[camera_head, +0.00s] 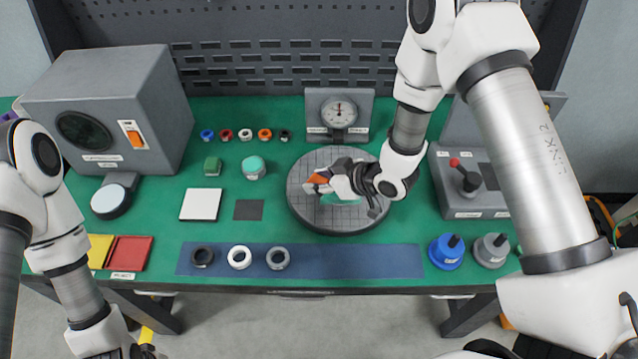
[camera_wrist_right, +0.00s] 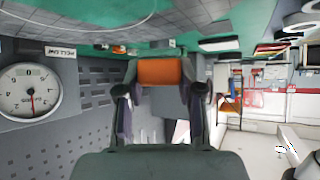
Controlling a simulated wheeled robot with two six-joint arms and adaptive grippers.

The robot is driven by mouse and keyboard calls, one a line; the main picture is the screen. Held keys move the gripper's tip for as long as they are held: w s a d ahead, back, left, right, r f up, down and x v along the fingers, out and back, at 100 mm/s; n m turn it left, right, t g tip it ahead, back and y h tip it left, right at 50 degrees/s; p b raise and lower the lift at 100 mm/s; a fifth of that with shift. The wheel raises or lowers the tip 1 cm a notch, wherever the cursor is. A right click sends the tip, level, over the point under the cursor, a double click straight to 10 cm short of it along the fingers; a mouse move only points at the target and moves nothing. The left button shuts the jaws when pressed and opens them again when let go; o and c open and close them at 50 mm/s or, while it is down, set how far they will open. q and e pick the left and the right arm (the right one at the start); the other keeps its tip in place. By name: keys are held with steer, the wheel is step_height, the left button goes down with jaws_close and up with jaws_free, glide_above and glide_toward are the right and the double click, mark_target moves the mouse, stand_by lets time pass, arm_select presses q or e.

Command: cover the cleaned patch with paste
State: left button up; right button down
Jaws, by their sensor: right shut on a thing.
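A round grey tiled plate (camera_head: 300,208) lies on the green bench mat, right of the middle. A teal patch (camera_head: 343,200) shows on it, partly hidden by my right gripper; teal also shows at the top of the right wrist view (camera_wrist_right: 85,14). My right gripper (camera_head: 328,181) is over the plate, shut on an orange piece (camera_head: 317,179). The right wrist view shows the orange piece (camera_wrist_right: 160,73) between the fingertips. Whether it touches the plate I cannot tell. A teal-topped jar (camera_head: 254,165) stands left of the plate. My left gripper (camera_head: 146,350) is barely visible at the lower edge.
A dial gauge (camera_head: 339,112) stands behind the plate, and a joystick box (camera_head: 467,187) is to its right. A blue strip (camera_head: 345,259) with several rings runs in front. A white square (camera_head: 200,204) and dark square (camera_head: 248,210) lie left of the plate.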

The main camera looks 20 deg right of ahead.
step_height(320, 180, up, 4)
steer(key=shift+w+a+f+p, duration=0.1)
steer(key=shift+f+p, duration=0.15)
steer(key=shift+p, duration=0.9)
steer(key=shift+r+p, duration=0.35)
steer(key=shift+r, duration=0.15)
arm_select(q)
steer(key=r, duration=0.1)
steer(key=s+r, duration=0.1)
steer(key=r, duration=0.1)
steer(key=shift+s+d+r, duration=0.1)
steer(key=shift+d+r, duration=0.05)
steer(key=shift+r, duration=0.1)
arm_select(e)
steer(key=shift+f, duration=0.1)
